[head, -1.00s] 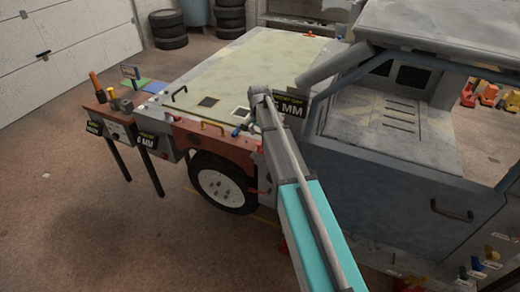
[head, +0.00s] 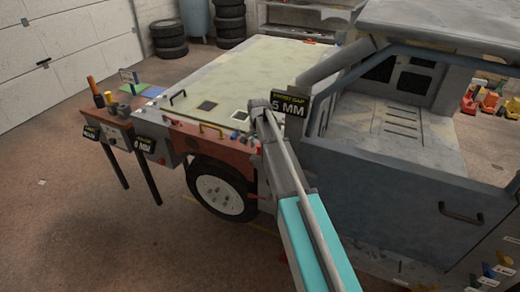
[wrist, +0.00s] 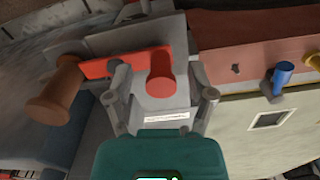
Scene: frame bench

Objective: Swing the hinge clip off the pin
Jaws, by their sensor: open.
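In the wrist view a flat red bar (wrist: 118,64), which looks like the hinge clip, lies across a grey block. A red upright knob (wrist: 160,82) stands at its right end. A brown, wide-headed peg (wrist: 52,94) stands at its left end; I cannot tell whether it is the pin. My gripper (wrist: 158,88) is open, one finger on each side of the red knob, with no clear contact. A pale label lies on the grey block between the fingers. In the head view my own arm hides the fingers and the clip.
A blue knob (wrist: 283,73) and a yellow part (wrist: 314,61) sit right of my fingers. The blue-grey cab (head: 385,170) stands close right of my arm. A sign reading 5 MM (head: 289,106) stands beside my wrist. The pale bed (head: 250,75) behind is mostly clear.

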